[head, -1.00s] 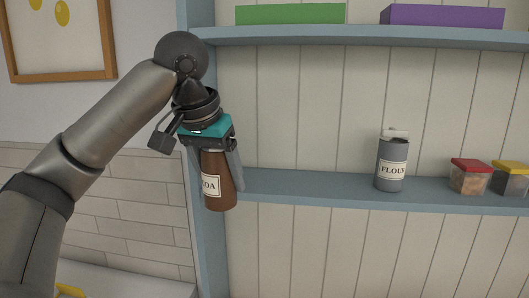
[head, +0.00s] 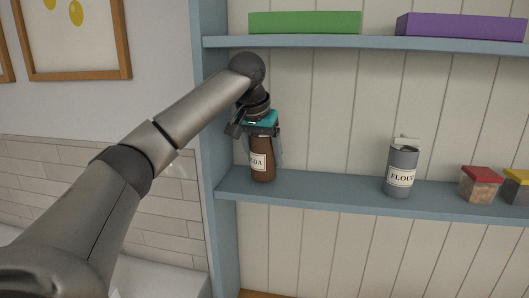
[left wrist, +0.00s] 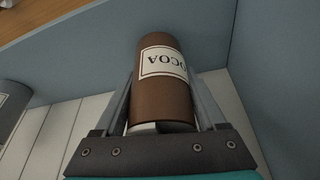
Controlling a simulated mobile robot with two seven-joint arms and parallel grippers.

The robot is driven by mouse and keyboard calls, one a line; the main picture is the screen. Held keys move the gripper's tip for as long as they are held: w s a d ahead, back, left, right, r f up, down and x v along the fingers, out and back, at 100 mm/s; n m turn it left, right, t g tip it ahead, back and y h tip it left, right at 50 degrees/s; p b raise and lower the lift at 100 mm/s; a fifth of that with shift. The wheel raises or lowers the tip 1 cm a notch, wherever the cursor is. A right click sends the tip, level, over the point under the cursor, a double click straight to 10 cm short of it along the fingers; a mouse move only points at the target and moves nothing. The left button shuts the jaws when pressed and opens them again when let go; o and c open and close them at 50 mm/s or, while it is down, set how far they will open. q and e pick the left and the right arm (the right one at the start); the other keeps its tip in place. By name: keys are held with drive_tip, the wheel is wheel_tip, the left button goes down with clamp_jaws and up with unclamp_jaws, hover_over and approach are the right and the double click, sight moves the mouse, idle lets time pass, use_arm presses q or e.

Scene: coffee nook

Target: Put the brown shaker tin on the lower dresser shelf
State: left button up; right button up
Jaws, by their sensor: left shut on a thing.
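The brown shaker tin (head: 263,166) with a cream label reading COCOA is upright at the left end of the lower dresser shelf (head: 320,196). Its base looks level with the shelf surface, but I cannot tell for sure whether it touches. My left gripper (head: 264,150) comes from above and is shut on the tin, a finger on each side. In the left wrist view the tin (left wrist: 163,95) sits between both fingers, its label upside down. My right gripper is not in view.
A grey flour tin (head: 401,172) stands to the right on the same shelf. Beyond it are a red-lidded box (head: 480,184) and a yellow-lidded box (head: 517,187). The dresser's side post (head: 211,120) is close on the left. The upper shelf (head: 330,42) holds green and purple boxes.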

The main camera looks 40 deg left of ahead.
use_arm(q)
drive_tip(key=shift+w+a+f, duration=0.1)
drive_tip(key=shift+w, duration=0.1)
drive_tip(key=shift+s+f, duration=0.15)
drive_tip(key=shift+f, duration=0.05)
drive_tip(key=shift+f, duration=0.2)
drive_tip(key=o, duration=1.4)
drive_tip(key=shift+o, duration=0.2)
drive_tip(key=shift+r, duration=0.1)
drive_tip(key=shift+s+r, duration=0.1)
drive_tip(key=shift+r, duration=0.4)
drive_tip(key=s+d+b, duration=0.4)
drive_tip(key=s, duration=0.7)
drive_tip(key=shift+s+r+b, duration=0.15)
drive_tip(key=shift+s+b, duration=0.15)
drive_tip(key=shift+s, duration=0.05)
